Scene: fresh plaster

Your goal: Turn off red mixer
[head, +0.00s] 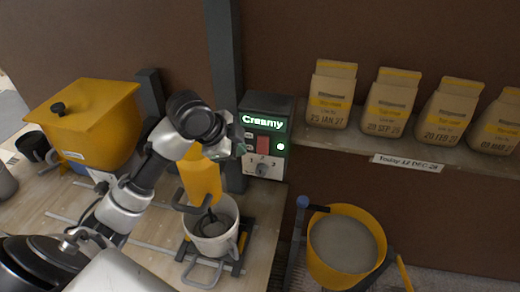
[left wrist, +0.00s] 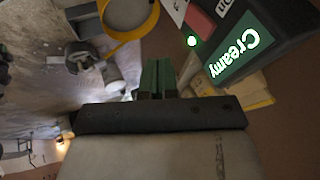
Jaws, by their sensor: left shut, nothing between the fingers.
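The mixer has a yellow body (head: 200,178) over a pale bucket (head: 213,232) on a dark stand; I see no red body. Its dark control box (head: 265,118) stands just right of it. A green display there reads "Creamy" (head: 262,122), also in the left wrist view (left wrist: 240,45). Below are a red switch (head: 263,145), a lit green lamp (head: 281,146) and a numbered dial (head: 262,170). The switch also shows in the left wrist view (left wrist: 200,22). My left gripper (head: 239,149) is shut and empty, just left of the switch; contact cannot be told. My right gripper is out of view.
A yellow hopper with a black knob (head: 88,115) stands at left on the wooden bench (head: 150,262). A yellow bucket of grey mix (head: 343,243) is at lower right. Dated paper bags (head: 331,95) line a shelf (head: 365,140). A dark post (head: 225,60) rises behind my arm.

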